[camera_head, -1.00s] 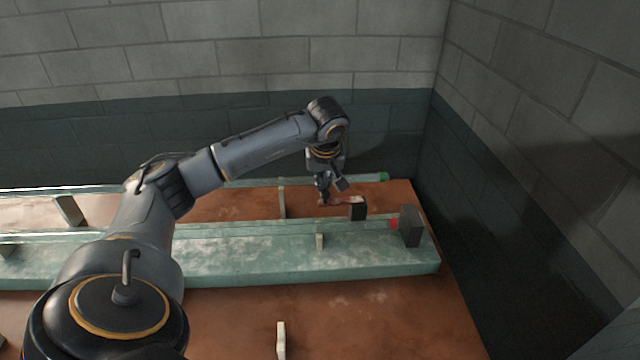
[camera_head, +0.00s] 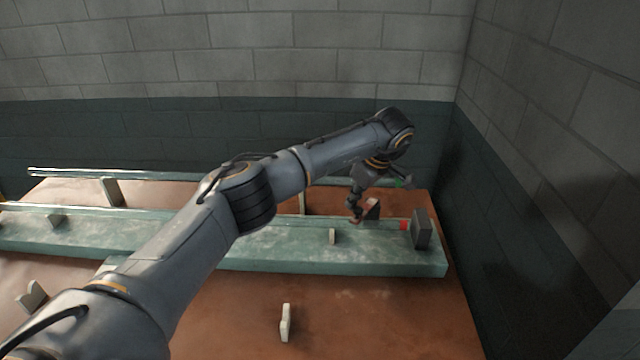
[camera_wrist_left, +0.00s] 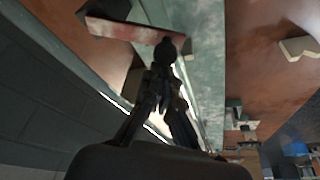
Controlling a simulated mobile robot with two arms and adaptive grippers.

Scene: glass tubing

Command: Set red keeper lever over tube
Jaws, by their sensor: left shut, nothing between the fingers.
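The red keeper lever (camera_head: 371,208) shows small in the head view, tilted beside my left fingertips, near the right end of the green bed. In the left wrist view it is a worn red bar (camera_wrist_left: 125,31) crossing the top. A clear glass tube (camera_head: 285,220) runs along the bed toward a red tip (camera_head: 404,225) at a dark end block (camera_head: 421,230). My left gripper (camera_head: 355,217) is shut and empty, pointing down at the lever. In the wrist view its fingertips (camera_wrist_left: 165,50) overlap the bar's right end; whether they touch cannot be told. My right gripper is out of view.
A second glass tube (camera_head: 130,177) with a green end (camera_head: 401,183) runs behind, on upright supports. A small pale post (camera_head: 332,236) stands on the bed. Another pale piece (camera_head: 286,322) stands on the brown table in front. Block walls close off the back and right.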

